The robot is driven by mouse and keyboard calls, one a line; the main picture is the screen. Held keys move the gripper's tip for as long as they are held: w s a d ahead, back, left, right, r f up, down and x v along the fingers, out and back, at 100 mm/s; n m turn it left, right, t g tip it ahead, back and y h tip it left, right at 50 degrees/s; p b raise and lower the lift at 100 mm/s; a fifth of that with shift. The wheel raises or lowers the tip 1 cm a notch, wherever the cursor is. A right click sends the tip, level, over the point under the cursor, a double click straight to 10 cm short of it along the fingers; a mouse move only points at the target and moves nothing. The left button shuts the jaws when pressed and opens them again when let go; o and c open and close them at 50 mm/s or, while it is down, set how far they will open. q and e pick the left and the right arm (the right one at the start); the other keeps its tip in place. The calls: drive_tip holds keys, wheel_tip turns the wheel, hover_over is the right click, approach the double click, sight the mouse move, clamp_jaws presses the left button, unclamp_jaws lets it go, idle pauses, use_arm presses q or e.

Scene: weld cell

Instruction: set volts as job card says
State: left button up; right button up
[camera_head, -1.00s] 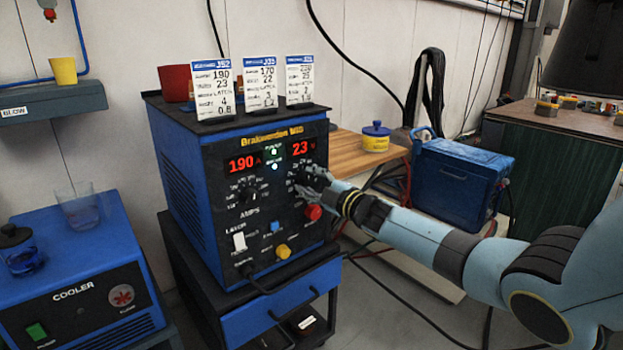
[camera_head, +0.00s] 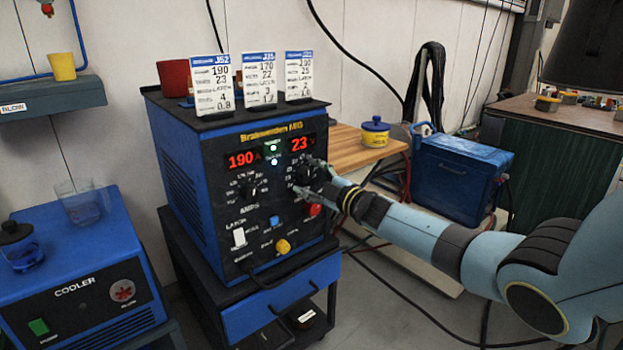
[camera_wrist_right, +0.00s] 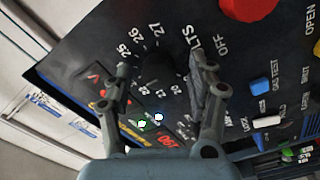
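The blue and black welder (camera_head: 180,165) stands with its front panel towards me. Its red displays read 190 for amps (camera_head: 243,160) and 23 for volts (camera_head: 302,144). The volts knob (camera_wrist_right: 160,68) is dark and sits among printed numbers. My right gripper (camera_head: 311,177) is at this knob; in the right wrist view its two fingers (camera_wrist_right: 160,82) are apart on either side of the knob, with gaps showing. Three job cards stand on top: J52 (camera_head: 212,85) shows 190 and 23, J35 (camera_head: 259,80) shows 170 and 22, and a third (camera_head: 299,76) is hard to read. My left gripper is out of view.
The amps knob (camera_head: 248,188), a white switch (camera_head: 239,237), a yellow knob (camera_head: 283,246) and a red button (camera_head: 313,208) share the panel. A blue cooler (camera_head: 95,250) stands left. A wooden surface (camera_head: 350,148) and blue case (camera_head: 460,175) are at right.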

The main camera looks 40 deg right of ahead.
drive_tip(key=s, duration=1.2)
drive_tip(key=shift+d, duration=0.45)
drive_tip(key=s+a+f+m+g+h, duration=0.1)
drive_tip(key=s+f+m+g, duration=0.15)
drive_tip(key=s+f, duration=0.6)
drive_tip(key=s+a+f+m+g, duration=0.1)
drive_tip(key=s+a+f+g, duration=0.15)
drive_tip(key=s+f, duration=0.6)
drive_tip(key=s+f+m+g+h, duration=0.1)
drive_tip(key=s+f+m+g, duration=0.2)
drive_tip(key=f, duration=0.9)
drive_tip(key=s+a+f+m+g, duration=0.2)
drive_tip(key=s+f, duration=0.3)
drive_tip(key=s, duration=0.6)
drive_tip(key=s+a+f+m+g, duration=0.2)
drive_tip(key=s+a+f+g, duration=0.1)
drive_tip(key=s, duration=0.9)
drive_tip(key=s+a+f+m+g, duration=0.2)
drive_tip(key=s+f, duration=0.5)
drive_tip(key=s, duration=0.5)
drive_tip(key=a+g, duration=0.1)
drive_tip(key=g, duration=0.1)
drive_tip(key=shift+f+g, duration=0.2)
drive_tip(key=shift+g, duration=0.1)
